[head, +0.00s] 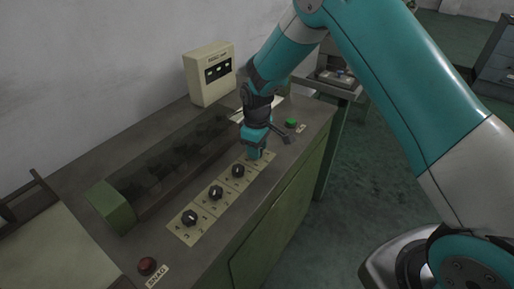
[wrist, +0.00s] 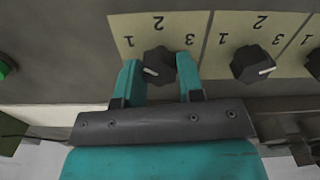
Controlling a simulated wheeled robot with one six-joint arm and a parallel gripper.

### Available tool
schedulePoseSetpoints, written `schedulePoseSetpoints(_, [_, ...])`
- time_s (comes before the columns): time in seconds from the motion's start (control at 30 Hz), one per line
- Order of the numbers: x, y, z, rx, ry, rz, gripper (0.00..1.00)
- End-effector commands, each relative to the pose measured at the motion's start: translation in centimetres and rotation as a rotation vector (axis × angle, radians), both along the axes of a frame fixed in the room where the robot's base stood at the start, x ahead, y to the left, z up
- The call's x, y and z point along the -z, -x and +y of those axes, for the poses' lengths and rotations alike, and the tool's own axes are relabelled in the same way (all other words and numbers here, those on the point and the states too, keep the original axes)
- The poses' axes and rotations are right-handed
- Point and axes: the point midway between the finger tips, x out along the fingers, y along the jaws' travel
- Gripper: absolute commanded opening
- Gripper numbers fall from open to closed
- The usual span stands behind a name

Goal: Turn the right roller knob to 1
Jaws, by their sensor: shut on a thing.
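In the wrist view, a black knob (wrist: 158,60) sits on a cream plate (wrist: 118,28) marked 1 at left, 2 at top and 3 at right. Its white mark points to the lower left, on the side of the 1. My gripper (wrist: 160,78) has its two teal fingers on either side of this knob and is shut on it. In the head view, my gripper (head: 255,153) comes down on the far right end of the knob row and hides the held knob.
A neighbouring knob (wrist: 252,65) has its mark towards its 3. Other knobs (head: 216,192) line the panel. A green button (head: 291,123) is beyond my gripper, a red button (head: 147,266) at the near end. A covered roller section (head: 175,160) and cream box (head: 210,73) stand behind.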

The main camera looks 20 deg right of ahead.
Motion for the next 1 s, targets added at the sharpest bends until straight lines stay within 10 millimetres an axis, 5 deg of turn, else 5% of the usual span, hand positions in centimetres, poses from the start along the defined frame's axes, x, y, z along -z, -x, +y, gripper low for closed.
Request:
schedulePoseSetpoints(0.83, [-0.01, 0.02, -0.17, -0.133, 0.003, 0.001, 0.11])
schedulePoseSetpoints(0.87, [-0.02, 0.02, -0.17, -0.133, 0.003, 0.001, 0.39])
schedulePoseSetpoints(0.93, [-0.01, 0.01, -0.15, -0.133, 0.003, 0.001, 0.56])
schedulePoseSetpoints(1.0, [-0.01, 0.01, -0.12, -0.133, 0.002, 0.001, 0.6])
